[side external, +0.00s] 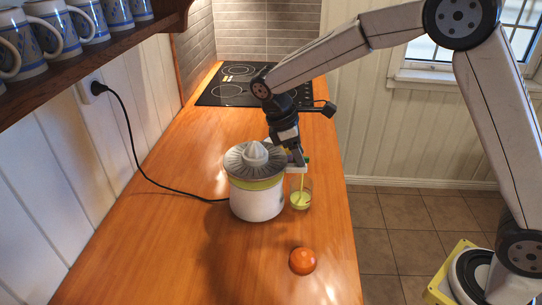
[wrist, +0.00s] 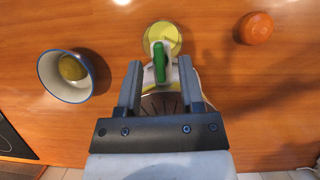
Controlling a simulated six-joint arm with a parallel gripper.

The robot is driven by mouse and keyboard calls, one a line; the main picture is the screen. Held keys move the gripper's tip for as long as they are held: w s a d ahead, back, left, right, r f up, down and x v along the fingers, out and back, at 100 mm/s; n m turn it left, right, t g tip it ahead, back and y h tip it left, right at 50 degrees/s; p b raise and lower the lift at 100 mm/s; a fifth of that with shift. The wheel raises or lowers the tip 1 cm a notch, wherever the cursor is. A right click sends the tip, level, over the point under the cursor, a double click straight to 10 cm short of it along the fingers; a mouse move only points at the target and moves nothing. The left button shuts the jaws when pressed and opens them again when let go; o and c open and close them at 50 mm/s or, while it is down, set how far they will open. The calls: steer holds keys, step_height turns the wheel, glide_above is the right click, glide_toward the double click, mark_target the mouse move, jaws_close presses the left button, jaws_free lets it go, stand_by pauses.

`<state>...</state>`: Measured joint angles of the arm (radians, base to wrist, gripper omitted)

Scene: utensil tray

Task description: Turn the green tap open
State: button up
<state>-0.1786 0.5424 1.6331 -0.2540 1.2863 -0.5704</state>
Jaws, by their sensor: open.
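The green tap handle (wrist: 160,62) shows between my fingers in the wrist view; only a small bit of it shows in the side view (side external: 307,159). It belongs to the white juicer (side external: 256,203), which has a grey ribbed top and a reamer cone. A thin yellow stream runs from the spout into a clear glass (side external: 300,203), which holds some yellow-green juice and also shows in the wrist view (wrist: 163,31). My gripper (wrist: 159,68) is open, a finger on each side of the tap. It also shows at the spout (side external: 296,161); contact with the handle is unclear.
An orange fruit (side external: 303,261) lies near the counter's right edge. A white blue-rimmed bowl (wrist: 67,76) holds a yellow-green fruit (wrist: 73,68). The juicer's black cord (side external: 139,158) runs to a wall socket. A black cooktop (side external: 235,88) lies behind; mugs (side external: 45,30) stand on a shelf.

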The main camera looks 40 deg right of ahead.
mark_target(285, 159)
steer(key=shift+v, duration=3.85)
steer(key=shift+s+a, duration=0.1)
steer(key=shift+s+a+f+m+t+y, duration=0.2)
steer(key=shift+f+m+t+y, duration=0.1)
steer(key=shift+m, duration=0.25)
steer(key=shift+s+a+f+m+t+y, duration=0.1)
steer(key=shift+a+f+m+t+y, duration=0.15)
steer(key=shift+m, duration=0.3)
steer(key=shift+s+a+f+m+t, duration=0.15)
steer(key=shift+s+m+t, duration=0.1)
steer(key=shift+m+t, duration=0.3)
steer(key=s+d+f+m+t+y, duration=0.1)
steer(key=s+d+f+m, duration=0.2)
steer(key=s+f, duration=0.2)
steer(key=s+d+f+m+t+y, duration=0.1)
steer(key=s+d+f+m+t, duration=0.1)
steer(key=s, duration=0.9)
step_height(285, 159, down, 4)
steer(key=shift+d+r+m, duration=0.25)
steer(key=shift+d+m, duration=0.5)
steer(key=shift+d, duration=0.3)
